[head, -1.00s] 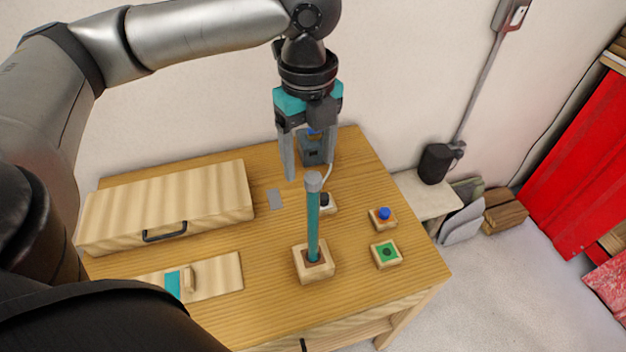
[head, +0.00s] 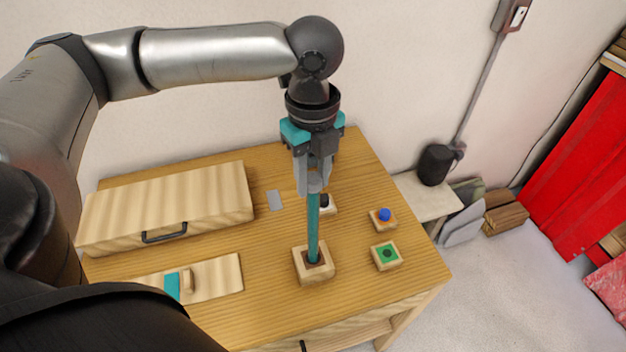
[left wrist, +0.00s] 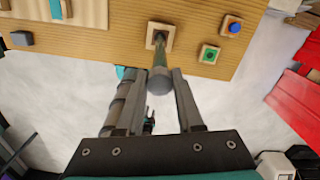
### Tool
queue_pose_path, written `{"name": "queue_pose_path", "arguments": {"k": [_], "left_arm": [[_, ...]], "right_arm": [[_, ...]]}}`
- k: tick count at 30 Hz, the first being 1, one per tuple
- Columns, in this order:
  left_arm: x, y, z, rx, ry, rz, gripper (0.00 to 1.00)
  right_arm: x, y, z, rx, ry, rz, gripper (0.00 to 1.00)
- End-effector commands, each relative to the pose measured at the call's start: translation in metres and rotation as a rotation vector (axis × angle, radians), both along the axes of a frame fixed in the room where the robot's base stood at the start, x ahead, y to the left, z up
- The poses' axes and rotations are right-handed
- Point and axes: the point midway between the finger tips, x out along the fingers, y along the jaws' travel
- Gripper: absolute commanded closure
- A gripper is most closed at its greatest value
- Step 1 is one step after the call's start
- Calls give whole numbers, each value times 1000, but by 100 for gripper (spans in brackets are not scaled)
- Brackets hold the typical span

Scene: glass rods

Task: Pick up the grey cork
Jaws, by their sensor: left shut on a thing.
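The grey cork (head: 314,187) sits on top of a teal glass rod (head: 313,228). The rod stands upright in a wooden block with a dark hole (head: 301,264). My left gripper (head: 314,182) points down from above and is shut on the cork, with its fingers at the cork's sides. The fingers hide part of the cork in the head view. In the left wrist view, the cork's round end (left wrist: 160,82) lies between the two fingers, and the rod runs away below it. My right gripper is not in view.
A block with a blue knob (head: 384,214) and a green-topped block (head: 386,254) stand to the right. A block with a black top (head: 325,202) is just behind the rod. A wooden box with a handle (head: 166,208) is at left. The table front right is clear.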

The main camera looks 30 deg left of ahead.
Motion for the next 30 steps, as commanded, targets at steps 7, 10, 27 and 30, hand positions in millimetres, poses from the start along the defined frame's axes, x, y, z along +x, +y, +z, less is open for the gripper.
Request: {"name": "queue_pose_path", "arguments": {"k": [7, 10, 27, 30], "left_arm": [[0, 0, 0, 0, 0, 0, 100], [0, 0, 0, 0, 0, 0, 100], [1, 0, 28, -1, -4, 0, 100], [1, -1, 51, -2, -6, 1, 100]], "right_arm": [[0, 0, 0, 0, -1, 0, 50], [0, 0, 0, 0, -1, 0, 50], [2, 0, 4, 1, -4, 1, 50], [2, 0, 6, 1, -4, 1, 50]]}}
